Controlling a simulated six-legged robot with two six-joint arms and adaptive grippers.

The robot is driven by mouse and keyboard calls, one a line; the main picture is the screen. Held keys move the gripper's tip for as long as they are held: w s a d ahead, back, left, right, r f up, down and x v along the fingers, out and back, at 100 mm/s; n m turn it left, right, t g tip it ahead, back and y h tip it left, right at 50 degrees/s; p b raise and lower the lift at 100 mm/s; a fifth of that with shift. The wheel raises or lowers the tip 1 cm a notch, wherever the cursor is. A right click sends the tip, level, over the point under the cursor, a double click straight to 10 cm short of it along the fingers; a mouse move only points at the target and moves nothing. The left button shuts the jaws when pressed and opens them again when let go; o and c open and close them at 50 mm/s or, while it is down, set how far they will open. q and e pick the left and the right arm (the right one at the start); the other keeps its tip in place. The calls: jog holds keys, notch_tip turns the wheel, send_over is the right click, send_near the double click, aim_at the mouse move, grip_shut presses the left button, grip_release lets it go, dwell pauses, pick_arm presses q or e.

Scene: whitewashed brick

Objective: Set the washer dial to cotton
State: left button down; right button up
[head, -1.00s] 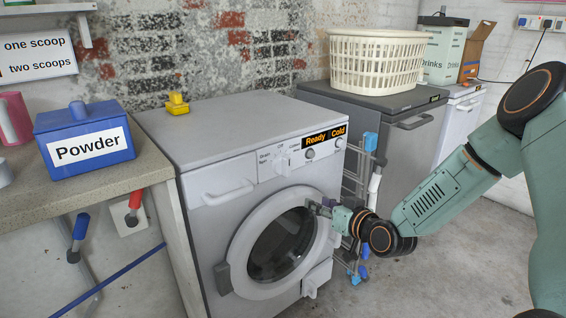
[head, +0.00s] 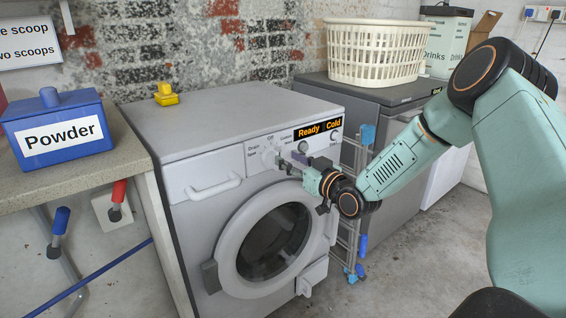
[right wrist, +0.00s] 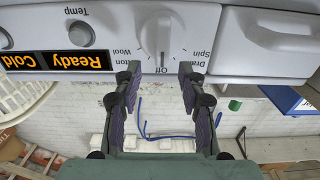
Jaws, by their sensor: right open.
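The washer (head: 240,105) stands against the brick wall, its round door closed. Its white program dial (head: 270,158) is on the front panel, left of the display; in the right wrist view the dial (right wrist: 162,36) appears upside down. Its labels include Drain, Spin, Off, Wool and one partly hidden label ending in "tton". The dial's mark points to Off. My right gripper (head: 291,163) is at the panel, just in front of the dial. In the right wrist view its open fingers (right wrist: 160,76) are apart, with nothing between them. My left gripper is not in view.
The display (head: 318,129) reads Ready and Cold, above a Temp knob (right wrist: 81,34). A counter with a blue Powder box (head: 60,140) is on the left. A yellow object (head: 166,95) sits on the washer. A drying rack (head: 350,215) and grey appliance stand right.

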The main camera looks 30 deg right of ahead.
aim_at(280, 154)
jog(key=w, duration=0.1)
jog(key=w+b, duration=0.1)
jog(key=shift+w+a, duration=0.35)
jog(key=shift+w, duration=0.05)
jog(key=shift+w+d, duration=0.1)
jog(key=shift+w, duration=0.2)
jog(key=shift+r, duration=0.1)
jog(key=shift+c, duration=0.4)
jog(key=shift+c, duration=0.7)
grip_shut()
